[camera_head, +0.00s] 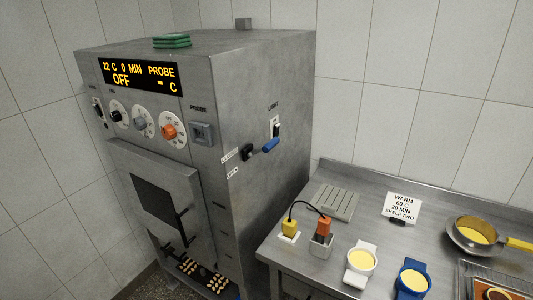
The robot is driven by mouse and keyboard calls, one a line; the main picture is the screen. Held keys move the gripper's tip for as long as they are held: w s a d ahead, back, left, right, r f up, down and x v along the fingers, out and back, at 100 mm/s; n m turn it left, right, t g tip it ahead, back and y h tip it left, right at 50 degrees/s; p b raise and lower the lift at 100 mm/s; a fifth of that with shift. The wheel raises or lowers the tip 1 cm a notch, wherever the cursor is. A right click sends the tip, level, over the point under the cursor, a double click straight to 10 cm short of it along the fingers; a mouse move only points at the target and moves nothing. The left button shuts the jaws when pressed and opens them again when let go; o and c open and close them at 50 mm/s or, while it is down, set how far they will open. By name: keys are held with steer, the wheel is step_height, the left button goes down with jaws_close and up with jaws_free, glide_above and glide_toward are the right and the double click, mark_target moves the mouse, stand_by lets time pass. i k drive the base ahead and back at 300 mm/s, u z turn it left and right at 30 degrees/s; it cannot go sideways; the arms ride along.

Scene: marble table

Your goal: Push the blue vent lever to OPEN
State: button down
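The blue vent lever (270,146) is on the right side wall of the grey steel oven (262,90). Its dark pivot (247,152) is at the left and the blue handle points right and slightly up. Two small white labels sit left of and below the pivot: an upper label (229,155) and a lower label (232,172). Their print is too small to read surely. My gripper is not in view, and nothing touches the lever.
A light switch (277,128) sits just above the lever. A steel counter (290,262) stands right of the oven, holding yellow and orange probe plugs, cups, a pan (474,235) and a sign (402,207).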

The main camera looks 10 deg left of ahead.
mark_target(273, 142)
steer(key=k, duration=0.8)
steer(key=u, duration=0.25)
steer(key=i, duration=0.6)
steer(key=u, duration=0.4)
steer(key=i, duration=1.4)
steer(key=z, duration=0.25)
